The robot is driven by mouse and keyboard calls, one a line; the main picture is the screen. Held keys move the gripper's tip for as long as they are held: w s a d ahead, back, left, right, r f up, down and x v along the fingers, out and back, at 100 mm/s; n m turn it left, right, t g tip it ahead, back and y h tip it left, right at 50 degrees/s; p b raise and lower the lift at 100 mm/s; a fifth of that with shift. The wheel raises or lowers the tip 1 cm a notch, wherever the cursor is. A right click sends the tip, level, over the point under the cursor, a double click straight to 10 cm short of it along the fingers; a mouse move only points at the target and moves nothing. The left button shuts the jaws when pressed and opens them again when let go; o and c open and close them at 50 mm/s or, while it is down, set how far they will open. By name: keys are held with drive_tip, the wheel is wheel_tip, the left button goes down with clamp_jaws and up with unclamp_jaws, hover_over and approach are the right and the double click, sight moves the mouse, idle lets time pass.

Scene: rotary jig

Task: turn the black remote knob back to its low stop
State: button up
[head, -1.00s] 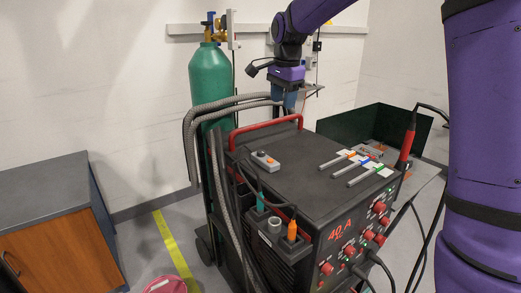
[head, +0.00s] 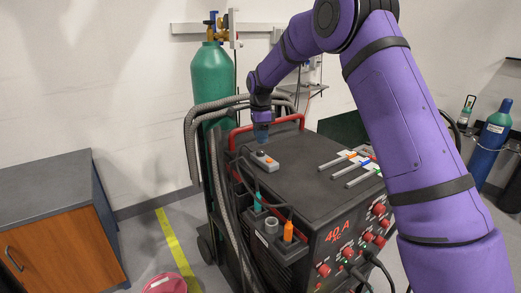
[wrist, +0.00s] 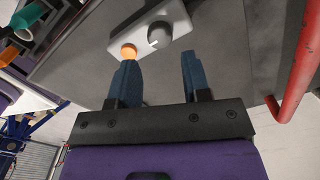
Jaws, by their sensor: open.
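The grey remote box (head: 264,162) lies on top of the black welding machine, with an orange button on it. The remote knob (wrist: 159,37) looks dark grey in the wrist view and has a pale pointer mark. The orange button (wrist: 128,50) is beside it, close to the left fingertip. My gripper (wrist: 157,60) is open and empty, its blue fingers pointing at the remote. The knob shows beyond the fingertips, in line with the gap between them; I see no contact with it. In the head view my gripper (head: 262,138) is just above the remote's far end.
The welding machine (head: 320,205) has a red handle rail (head: 240,131) close behind my gripper; it also shows in the wrist view (wrist: 300,65). Hoses (head: 205,112) and a green cylinder (head: 212,80) stand at left. Coloured-tipped rods (head: 345,160) lie right on the top.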

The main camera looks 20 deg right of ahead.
sight(261, 151)
wheel_tip(261, 151, down, 6)
drive_tip(key=shift+r, duration=0.15)
idle(0.3)
drive_tip(key=c, duration=0.7)
